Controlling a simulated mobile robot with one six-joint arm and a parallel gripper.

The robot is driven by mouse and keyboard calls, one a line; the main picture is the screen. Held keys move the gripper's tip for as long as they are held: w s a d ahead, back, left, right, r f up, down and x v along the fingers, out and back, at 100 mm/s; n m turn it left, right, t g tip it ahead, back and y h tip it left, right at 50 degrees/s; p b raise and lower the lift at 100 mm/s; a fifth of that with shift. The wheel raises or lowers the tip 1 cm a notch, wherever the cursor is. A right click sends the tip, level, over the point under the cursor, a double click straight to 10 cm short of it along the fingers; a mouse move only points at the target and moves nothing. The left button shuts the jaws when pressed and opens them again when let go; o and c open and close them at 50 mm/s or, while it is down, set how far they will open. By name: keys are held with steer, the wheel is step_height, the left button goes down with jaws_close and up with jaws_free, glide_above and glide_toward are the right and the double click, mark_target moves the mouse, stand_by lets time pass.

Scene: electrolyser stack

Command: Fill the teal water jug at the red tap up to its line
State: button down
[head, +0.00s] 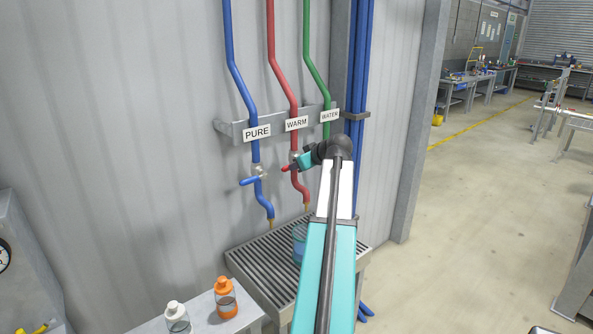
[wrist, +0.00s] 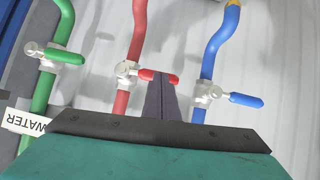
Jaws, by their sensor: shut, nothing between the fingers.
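The red tap is on the red pipe marked WARM (head: 270,40). Its red lever (head: 287,168) points left in the head view. In the wrist view the same red lever (wrist: 158,76) lies crosswise to its pipe, like the blue and green levers. My gripper (wrist: 160,84) is shut and empty, with its dark fingertips at the red lever; I cannot tell whether they touch it. The teal-blue water jug (head: 299,240) stands on the grating below the red spout, mostly hidden behind my arm. Its line and water level cannot be made out.
The blue PURE tap (head: 250,180) is just left of the red one. The green WATER pipe (head: 313,65) is to the right. An orange-capped bottle (head: 225,298) and a white-capped bottle (head: 177,318) stand left of the grating (head: 258,270). Open floor lies right.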

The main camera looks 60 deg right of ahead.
steer(key=shift+a+f+n+h+b, duration=0.1)
steer(key=shift+f+n+h+b, duration=0.4)
steer(key=shift+b, duration=0.7)
steer(key=shift+f+b, duration=0.15)
steer(key=shift+b, duration=0.15)
steer(key=f+n+h+b, duration=0.1)
steer(key=b, duration=0.3)
steer(key=shift+w+f+g, duration=0.1)
steer(key=shift+g, duration=0.3)
steer(key=shift+r+h, duration=0.25)
steer(key=shift+h, duration=0.05)
steer(key=shift+r, duration=0.65)
steer(key=v, duration=1.4)
steer(key=shift+d+b, duration=0.25)
steer(key=shift+b, duration=0.1)
steer(key=shift+m, duration=0.4)
